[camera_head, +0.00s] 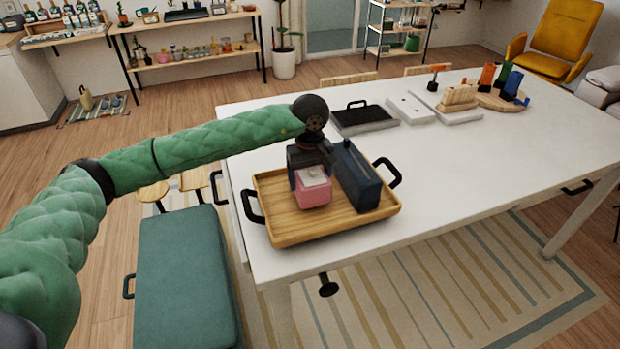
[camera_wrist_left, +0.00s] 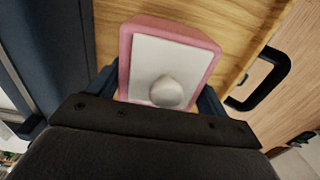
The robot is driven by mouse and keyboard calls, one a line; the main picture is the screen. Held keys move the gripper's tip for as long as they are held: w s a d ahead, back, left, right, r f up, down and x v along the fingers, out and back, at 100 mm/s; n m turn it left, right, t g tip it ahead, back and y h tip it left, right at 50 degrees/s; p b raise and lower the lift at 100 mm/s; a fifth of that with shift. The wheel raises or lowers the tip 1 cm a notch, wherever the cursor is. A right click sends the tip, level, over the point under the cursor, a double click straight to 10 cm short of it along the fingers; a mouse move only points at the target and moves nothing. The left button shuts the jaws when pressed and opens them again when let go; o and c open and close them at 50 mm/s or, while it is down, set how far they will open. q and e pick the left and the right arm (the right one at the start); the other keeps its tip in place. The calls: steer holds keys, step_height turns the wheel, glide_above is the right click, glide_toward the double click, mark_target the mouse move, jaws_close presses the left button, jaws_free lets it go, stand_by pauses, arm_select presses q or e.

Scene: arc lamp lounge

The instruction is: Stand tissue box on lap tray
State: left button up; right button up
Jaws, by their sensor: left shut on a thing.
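The pink tissue box (camera_head: 312,193) with a pale top is upright at the wooden lap tray (camera_head: 281,232), over its middle-left part. My left gripper (camera_head: 311,172) is shut on it from above, one finger on each side. In the left wrist view the tissue box (camera_wrist_left: 124,62) shows its white top and a tissue tuft between the fingers. I cannot tell whether its base touches the tray. A dark blue upright box (camera_head: 357,176) stands on the tray just right of the tissue box. My right gripper is not in view.
The tray has black handles at both ends and lies on the near left corner of the white table (camera_head: 480,165). A dark tray (camera_head: 364,117), white boards and a round wooden board (camera_head: 500,101) with coloured items stand farther back. A teal bench (camera_head: 186,280) is at left.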

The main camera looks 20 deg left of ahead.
arm_select(q)
steer(key=shift+w+f, duration=0.1)
steer(key=shift+f, duration=0.75)
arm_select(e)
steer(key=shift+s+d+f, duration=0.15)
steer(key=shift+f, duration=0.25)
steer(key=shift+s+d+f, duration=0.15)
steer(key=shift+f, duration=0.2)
arm_select(q)
steer(key=o, duration=1.2)
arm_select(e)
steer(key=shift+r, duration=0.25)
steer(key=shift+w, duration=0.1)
